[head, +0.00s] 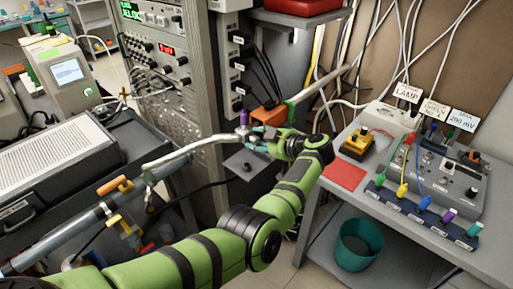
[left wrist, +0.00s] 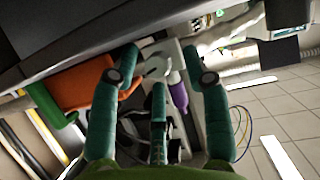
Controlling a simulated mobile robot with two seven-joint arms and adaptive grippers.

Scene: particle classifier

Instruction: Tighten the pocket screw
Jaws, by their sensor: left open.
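My left gripper (head: 256,141) is in the middle of the head view, its teal fingers spread. In the left wrist view the open left gripper (left wrist: 160,56) has a shiny metal fitting (left wrist: 154,66) between its fingertips; I cannot tell whether they touch. A purple knob or handle (left wrist: 178,92) is beside the fitting; a purple piece also shows in the head view (head: 243,117). I cannot tell which part is the pocket screw. An orange block (head: 268,117) is just beyond the fingers; an orange part also shows in the wrist view (left wrist: 85,88). My right gripper is not in view.
A grey bench on the right carries a red mat (head: 344,175), a yellow-black box (head: 358,143) and a control panel (head: 440,165) with cables. A teal bin (head: 359,245) stands below. An instrument rack (head: 170,70) is behind; a metal pipe (head: 60,240) runs at left.

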